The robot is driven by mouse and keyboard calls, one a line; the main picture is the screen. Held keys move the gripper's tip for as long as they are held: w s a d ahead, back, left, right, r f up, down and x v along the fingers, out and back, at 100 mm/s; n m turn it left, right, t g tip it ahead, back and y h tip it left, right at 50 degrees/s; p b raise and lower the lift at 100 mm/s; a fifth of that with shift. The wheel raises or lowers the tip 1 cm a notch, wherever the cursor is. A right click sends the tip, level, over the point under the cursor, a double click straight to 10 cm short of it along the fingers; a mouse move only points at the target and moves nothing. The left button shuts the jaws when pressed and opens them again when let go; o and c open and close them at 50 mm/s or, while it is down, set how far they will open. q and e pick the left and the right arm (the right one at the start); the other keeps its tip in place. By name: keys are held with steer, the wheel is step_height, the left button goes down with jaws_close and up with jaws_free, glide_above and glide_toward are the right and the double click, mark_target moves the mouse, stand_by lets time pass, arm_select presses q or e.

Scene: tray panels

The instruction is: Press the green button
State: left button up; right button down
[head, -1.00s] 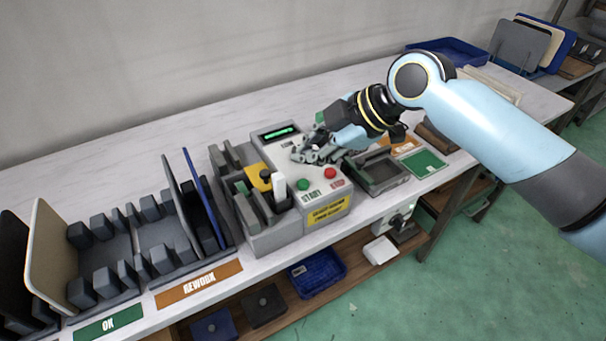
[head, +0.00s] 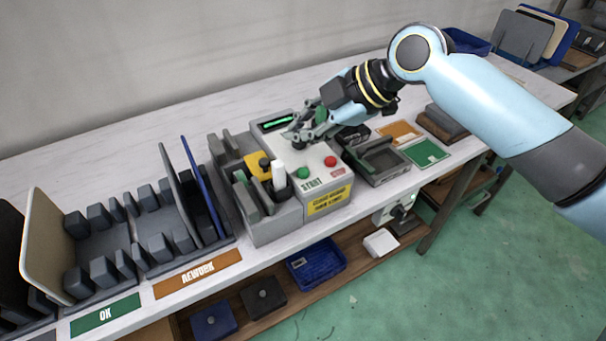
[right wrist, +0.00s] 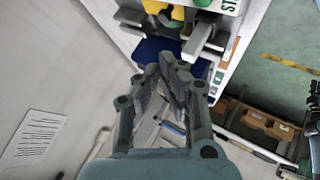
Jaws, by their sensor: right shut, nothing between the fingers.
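The green button (head: 303,172) is on the front left of the top of a light grey control box (head: 318,203), just above the START label. A red button (head: 330,161) is to its right. My right gripper (head: 294,138) is shut and empty above the back part of the box top, behind the green button and apart from it. In the right wrist view, the closed fingers (right wrist: 168,62) point toward the fixture side, and a green round part at the top edge (right wrist: 203,3) appears to be the button. My left gripper is not in view.
A grey fixture with a yellow clamp (head: 257,165) and white lever adjoins the box on the left. A grey tray (head: 381,160) is to the right. Racks with upright panels (head: 48,245) are at the left. The table behind the box is clear.

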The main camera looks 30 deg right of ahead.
mark_target(302, 174)
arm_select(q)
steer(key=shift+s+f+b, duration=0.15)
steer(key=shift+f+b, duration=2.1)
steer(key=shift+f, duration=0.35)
arm_select(e)
steer(key=shift+f, duration=3.2)
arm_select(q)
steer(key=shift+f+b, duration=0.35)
arm_select(e)
steer(key=shift+f, duration=0.4)
